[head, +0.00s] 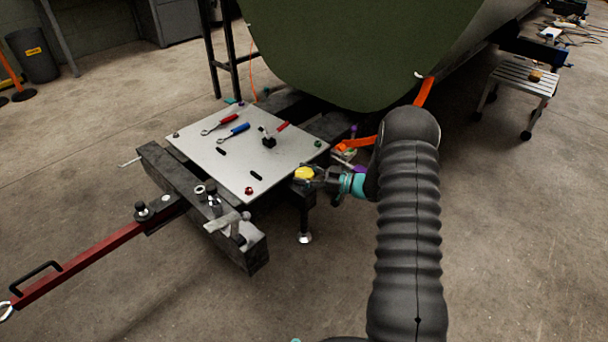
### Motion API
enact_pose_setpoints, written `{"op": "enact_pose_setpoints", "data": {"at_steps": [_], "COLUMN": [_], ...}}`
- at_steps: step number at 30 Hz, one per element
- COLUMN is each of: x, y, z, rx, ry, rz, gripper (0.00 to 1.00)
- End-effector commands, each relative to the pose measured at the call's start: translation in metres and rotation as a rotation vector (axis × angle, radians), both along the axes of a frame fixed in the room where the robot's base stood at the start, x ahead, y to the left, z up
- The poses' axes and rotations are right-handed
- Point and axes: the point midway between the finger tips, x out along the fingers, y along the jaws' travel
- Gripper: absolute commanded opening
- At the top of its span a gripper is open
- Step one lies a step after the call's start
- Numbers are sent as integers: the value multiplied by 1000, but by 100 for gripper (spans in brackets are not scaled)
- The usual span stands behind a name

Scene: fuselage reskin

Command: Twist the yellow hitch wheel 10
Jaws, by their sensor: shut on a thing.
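The yellow hitch wheel (304,173) sits at the right side of the hitch, beside the near right edge of the grey metal plate, above a dark support leg. My gripper (315,175) reaches in from the right and is shut on the wheel's rim. The dark fingers cover part of the wheel's right side. The wheel looks small in this view and any number on it is too small to read.
The grey plate (205,155) carries red- and blue-handled tools. A red tow bar (85,262) extends to the lower left. The green fuselage (360,50) stands behind, with an orange strap (425,92) close to my arm. A wheeled step stool (522,78) stands far right. Floor at lower right is clear.

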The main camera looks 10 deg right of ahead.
Motion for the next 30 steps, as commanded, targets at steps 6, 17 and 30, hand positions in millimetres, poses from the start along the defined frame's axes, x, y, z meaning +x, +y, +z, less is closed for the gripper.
{"op": "enact_pose_setpoints", "data": {"at_steps": [6,17,30], "x": [1,1,0], "y": [-1,1,1], "z": [0,0,1], "rx": [-2,-1,1], "ry": [-3,-4,-3], "rz": [205,497,663], "gripper": [23,23,23]}}
